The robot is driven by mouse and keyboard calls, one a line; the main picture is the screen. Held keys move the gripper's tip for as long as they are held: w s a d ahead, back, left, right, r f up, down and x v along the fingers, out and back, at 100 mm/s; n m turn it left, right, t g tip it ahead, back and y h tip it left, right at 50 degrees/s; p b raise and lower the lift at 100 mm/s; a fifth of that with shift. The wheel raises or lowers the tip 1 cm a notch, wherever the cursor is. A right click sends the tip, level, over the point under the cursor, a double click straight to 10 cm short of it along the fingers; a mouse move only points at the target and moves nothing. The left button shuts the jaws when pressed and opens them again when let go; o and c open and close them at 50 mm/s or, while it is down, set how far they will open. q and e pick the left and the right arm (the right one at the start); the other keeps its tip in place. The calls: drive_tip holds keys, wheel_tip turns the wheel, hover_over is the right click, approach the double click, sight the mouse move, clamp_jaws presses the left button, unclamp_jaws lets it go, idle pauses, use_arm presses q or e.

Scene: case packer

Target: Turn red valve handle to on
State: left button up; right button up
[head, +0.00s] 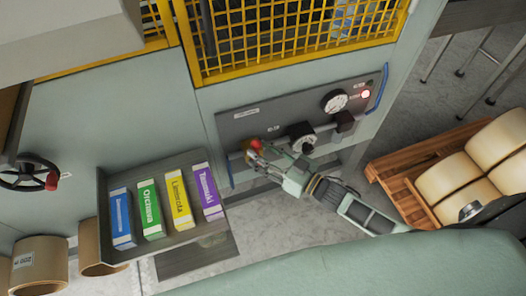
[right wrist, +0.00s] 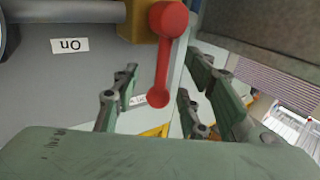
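The red valve handle (head: 256,144) is on the grey panel of the machine, at the left end of a pipe. In the right wrist view the handle (right wrist: 162,62) runs from a thick round end by a brass-coloured body (right wrist: 137,18) to a smaller round knob. An "On" label (right wrist: 70,45) appears upside down to its left, apart from the handle. My right gripper (right wrist: 157,88) is open, with fingers on both sides of the handle and gaps visible. In the head view the right gripper (head: 257,157) partly covers the handle. My left gripper is not in view.
Round gauges (head: 335,101) and a lit red lamp (head: 365,94) are on the panel. A tray (head: 160,240) with several coloured boxes juts out at left. A black handwheel (head: 30,172) is farther left. A wooden pallet (head: 400,185) with sacks stands right.

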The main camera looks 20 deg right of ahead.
clamp_jaws()
idle(0.4)
drive_tip(key=shift+d, duration=0.1)
